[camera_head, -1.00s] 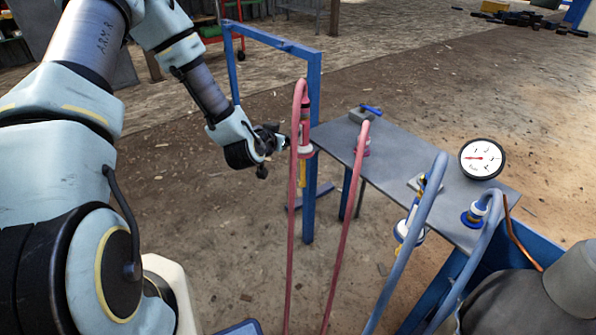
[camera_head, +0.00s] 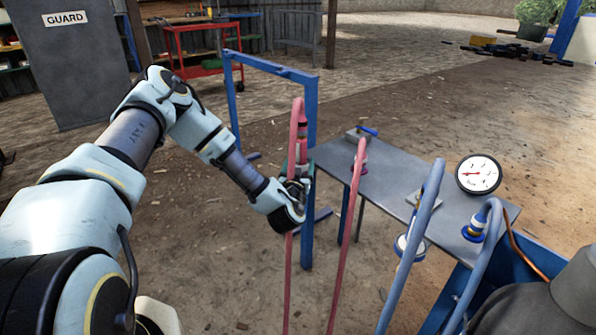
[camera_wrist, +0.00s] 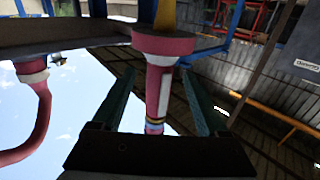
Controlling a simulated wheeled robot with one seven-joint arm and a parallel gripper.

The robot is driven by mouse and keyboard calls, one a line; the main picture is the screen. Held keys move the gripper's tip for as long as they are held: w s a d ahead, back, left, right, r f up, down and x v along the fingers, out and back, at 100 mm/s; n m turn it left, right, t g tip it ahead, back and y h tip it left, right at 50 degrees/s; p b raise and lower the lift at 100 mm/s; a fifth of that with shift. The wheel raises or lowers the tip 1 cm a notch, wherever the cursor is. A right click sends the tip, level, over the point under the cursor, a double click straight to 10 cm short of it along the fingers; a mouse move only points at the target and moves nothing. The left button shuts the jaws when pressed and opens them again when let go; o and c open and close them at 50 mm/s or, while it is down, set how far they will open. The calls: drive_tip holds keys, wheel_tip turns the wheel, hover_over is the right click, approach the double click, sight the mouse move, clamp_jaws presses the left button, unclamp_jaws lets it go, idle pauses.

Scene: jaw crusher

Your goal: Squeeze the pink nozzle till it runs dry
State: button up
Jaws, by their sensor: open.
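The pink nozzle (camera_head: 302,143) hangs by the blue frame, at the end of a looped pink hose (camera_head: 297,108). In the wrist view its pink body (camera_wrist: 157,88) stands between my two teal fingers, with visible space on both sides. Its wide pink flange (camera_wrist: 163,43) is beyond them, with a yellow part past it. My gripper (camera_head: 296,188) is open around the nozzle; in the head view it hides the nozzle's lower part. I see no liquid running out.
A second pink hose (camera_head: 350,205) ends at a fitting on the grey table (camera_head: 400,180). Two blue hoses and a round gauge (camera_head: 478,174) are to the right. The blue frame post (camera_head: 309,225) stands close behind my gripper. Open ground lies left.

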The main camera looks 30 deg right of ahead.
drive_tip(key=x, duration=0.6)
drive_tip(key=shift+w+d, duration=0.2)
drive_tip(key=shift+w, duration=0.1)
drive_tip(key=shift+c, duration=0.3)
clamp_jaws()
idle(2.7)
drive_tip(key=shift+o, duration=0.3)
unclamp_jaws()
